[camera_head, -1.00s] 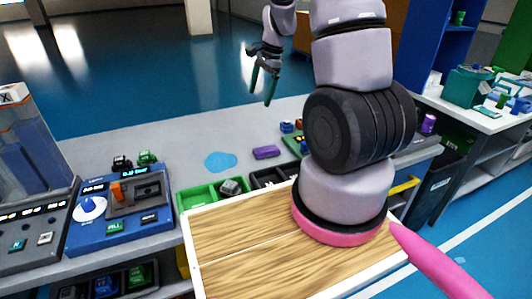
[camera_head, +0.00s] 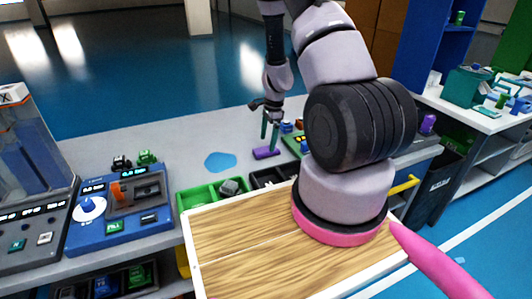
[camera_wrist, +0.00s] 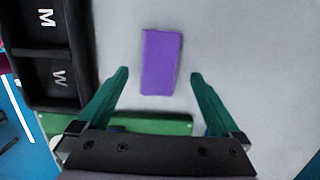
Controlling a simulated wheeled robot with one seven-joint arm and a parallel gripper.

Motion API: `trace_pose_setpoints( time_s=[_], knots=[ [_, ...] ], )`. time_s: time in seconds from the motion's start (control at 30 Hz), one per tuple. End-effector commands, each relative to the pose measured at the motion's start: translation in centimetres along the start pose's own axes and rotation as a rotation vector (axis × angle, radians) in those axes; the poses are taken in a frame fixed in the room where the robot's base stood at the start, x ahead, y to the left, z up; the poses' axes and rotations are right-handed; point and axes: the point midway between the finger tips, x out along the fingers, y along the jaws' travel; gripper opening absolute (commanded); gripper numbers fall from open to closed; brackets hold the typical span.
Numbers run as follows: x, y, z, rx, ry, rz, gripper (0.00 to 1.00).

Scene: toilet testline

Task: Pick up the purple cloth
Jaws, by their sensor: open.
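The purple cloth (camera_head: 266,153) is a small flat rectangle lying on the grey table. In the wrist view the purple cloth (camera_wrist: 161,62) lies just ahead of the fingertips, roughly centred between them. My gripper (camera_head: 269,142) has two green fingers pointing down over the cloth in the head view. In the wrist view my gripper (camera_wrist: 158,75) is open and empty, with one finger to each side of the cloth's near end. The cloth appears uncovered in the wrist view. How high the fingertips are above the table is hard to tell.
A black tray (camera_wrist: 88,55) marked M and W lies left of the cloth in the wrist view. A green board (camera_wrist: 150,125) lies below the fingers. A blue puddle-shaped patch (camera_head: 220,162) and a green bin (camera_head: 199,196) are left of the cloth in the head view.

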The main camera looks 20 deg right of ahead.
Motion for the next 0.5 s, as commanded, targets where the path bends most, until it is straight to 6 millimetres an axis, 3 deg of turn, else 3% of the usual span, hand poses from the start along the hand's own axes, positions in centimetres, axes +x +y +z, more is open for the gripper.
trace_pose_setpoints(
  time_s=[0.2, 0.5],
  knots=[
    [3.2, 0.0, 0.0, 0.001, -0.001, 0.001, 1.00],
    [3.6, 0.0, 0.0, 0.000, 0.000, 0.000, 1.00]
  ],
)
